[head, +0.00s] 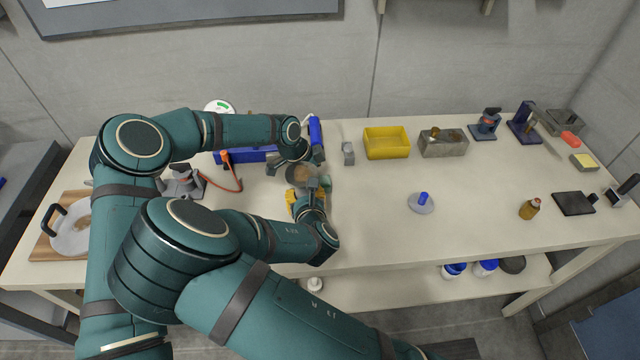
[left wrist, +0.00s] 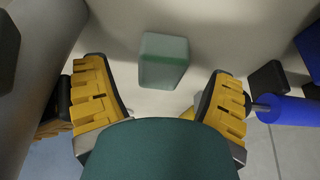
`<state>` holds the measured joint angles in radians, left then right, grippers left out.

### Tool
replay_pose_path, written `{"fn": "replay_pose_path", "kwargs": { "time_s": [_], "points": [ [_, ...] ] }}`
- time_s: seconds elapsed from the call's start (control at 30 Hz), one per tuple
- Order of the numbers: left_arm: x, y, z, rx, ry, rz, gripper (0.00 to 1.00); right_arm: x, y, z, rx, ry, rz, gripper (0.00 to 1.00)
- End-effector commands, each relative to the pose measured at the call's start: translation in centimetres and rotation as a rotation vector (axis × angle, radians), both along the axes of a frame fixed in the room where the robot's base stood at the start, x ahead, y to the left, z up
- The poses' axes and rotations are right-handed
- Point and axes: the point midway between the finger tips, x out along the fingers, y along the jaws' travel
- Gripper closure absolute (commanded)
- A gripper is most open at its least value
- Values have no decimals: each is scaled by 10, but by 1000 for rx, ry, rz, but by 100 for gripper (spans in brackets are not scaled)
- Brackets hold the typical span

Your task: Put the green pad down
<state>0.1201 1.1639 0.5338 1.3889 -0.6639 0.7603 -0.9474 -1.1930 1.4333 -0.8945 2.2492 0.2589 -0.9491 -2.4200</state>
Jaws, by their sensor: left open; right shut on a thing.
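My right gripper (head: 306,198), with yellow fingers, is low over the table's front-middle and is shut on a small grey-green thing (head: 325,184), which I take for the green pad; the fingers partly hide it. My left gripper (head: 292,154) is just behind it, partly hidden by its own arm. In the left wrist view its yellow fingers (left wrist: 164,110) are spread wide. A pale grey-green block (left wrist: 163,62) with a darker green band shows beyond them, in line with the gap. I cannot tell whether it is the same pad. A brown round thing (head: 299,174) lies between the two grippers.
A blue-handled thing (head: 316,133) is close to my left gripper and shows in its wrist view (left wrist: 290,109). A grey block (head: 348,152), a yellow bin (head: 387,145) and a grey box (head: 444,146) stand to the right. The table's front middle-right is mostly free around a blue-knobbed disc (head: 421,203).

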Motion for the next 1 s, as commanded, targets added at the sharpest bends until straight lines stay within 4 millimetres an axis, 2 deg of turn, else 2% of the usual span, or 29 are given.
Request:
{"fn": "replay_pose_path", "kwargs": {
  "time_s": [0.07, 0.17, 0.37, 0.4, 0.57, 0.67, 0.7, 1.0],
  "points": [
    [0, -13, 0, 1, 1, -1, 16, 0, -1, 1, 0, -2, -2, 100],
    [0, -13, -11, 3, 1, 2, 16, 0, -2, 1, 0, -1, -4, 100],
    [1, -13, -12, 4, -2, 2, 16, 0, -3, 1, -2, -1, -7, 100],
    [1, -13, -12, 4, -2, 2, 20, 0, -3, 1, -2, -1, -7, 100],
    [1, -12, -12, 4, -2, 2, 76, 0, -3, 1, -2, -1, -8, 100],
    [1, -12, -12, 5, -2, 2, 77, 0, -3, 1, -2, -1, -8, 100],
    [1, -12, -12, 5, -2, 2, 82, 0, -3, 1, -2, -1, -8, 100],
    [2, -12, -6, 6, -3, 2, 82, 0, -3, 1, -2, -1, -8, 100]
  ]
}}
